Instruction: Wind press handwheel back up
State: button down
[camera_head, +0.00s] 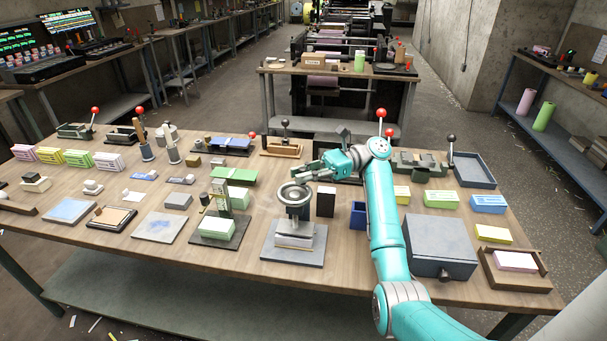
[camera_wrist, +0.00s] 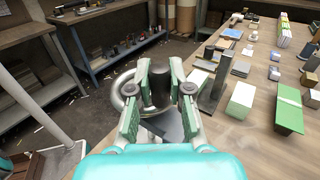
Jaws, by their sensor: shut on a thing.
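The press (camera_head: 293,240) stands on a grey square base near the front middle of the table. Its metallic handwheel (camera_head: 294,192) lies level on top of the screw. In the wrist view, part of the handwheel's shiny rim (camera_wrist: 124,88) curves to the left of my fingers. My gripper (camera_head: 312,170) is at the back right side of the wheel. In the wrist view, my gripper (camera_wrist: 159,88) is shut on a dark upright knob (camera_wrist: 158,86) that stands between the two green-grey fingers. In the head view the knob is hidden by my gripper.
A black block (camera_head: 326,202) stands just right of the handwheel, and a blue bin (camera_head: 357,215) beyond it. A large grey box (camera_head: 427,240) fills the right front. Several small items crowd the table.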

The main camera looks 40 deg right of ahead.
jog(key=c, duration=1)
grip_release()
jog(key=shift+c, duration=0.2)
jog(key=shift+r, duration=0.1)
notch_tip(320, 180, up, 10)
jog(key=shift+f, duration=0.15)
